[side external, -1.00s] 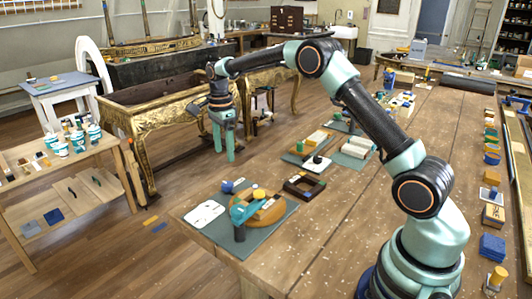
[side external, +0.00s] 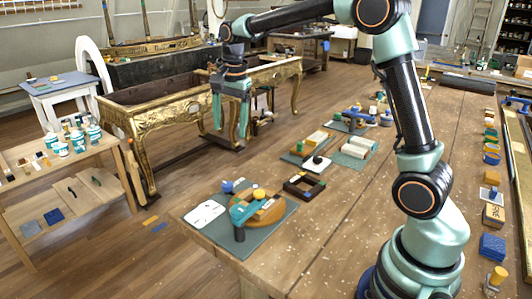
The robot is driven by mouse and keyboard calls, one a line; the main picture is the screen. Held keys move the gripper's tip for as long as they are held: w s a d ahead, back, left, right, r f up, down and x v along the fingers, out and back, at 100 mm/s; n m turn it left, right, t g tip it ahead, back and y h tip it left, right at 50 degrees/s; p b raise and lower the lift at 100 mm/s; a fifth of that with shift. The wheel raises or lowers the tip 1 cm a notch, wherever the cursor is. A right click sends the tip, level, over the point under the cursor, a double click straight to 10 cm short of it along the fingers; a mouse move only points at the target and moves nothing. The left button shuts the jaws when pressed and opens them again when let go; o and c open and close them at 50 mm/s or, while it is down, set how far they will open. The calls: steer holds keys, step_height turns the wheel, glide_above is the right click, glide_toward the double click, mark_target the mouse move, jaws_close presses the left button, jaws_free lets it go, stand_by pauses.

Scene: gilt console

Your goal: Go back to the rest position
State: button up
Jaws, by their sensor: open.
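My gripper (side external: 230,134) hangs in the air with its two teal fingers pointing down and spread apart, with nothing between them. In the picture it lies in front of the gilt console (side external: 160,120), an ornate gold frame on curved legs with an open top. I cannot tell from this view how far it is from the console. My arm reaches from the lower right, bends high at the top and comes down to the gripper.
A wooden workbench (side external: 330,215) fills the right, with a green mat (side external: 255,245) holding a round wooden piece and a teal tool (side external: 243,210). Blocks and sanding pads line its right side. A shelf trolley (side external: 85,210) with jars stands left.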

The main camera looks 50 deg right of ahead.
steer(key=s+a+n+t, duration=0.2)
steer(key=s+n, duration=0.5)
steer(key=s, duration=0.2)
steer(key=s+a+r+n+t, duration=0.1)
steer(key=s+a+n+t, duration=0.1)
steer(key=s+n, duration=0.5)
steer(key=s, duration=0.3)
steer(key=shift+s+a+r+n, duration=0.2)
steer(key=shift+s+a+n, duration=0.05)
steer(key=shift+n, duration=0.15)
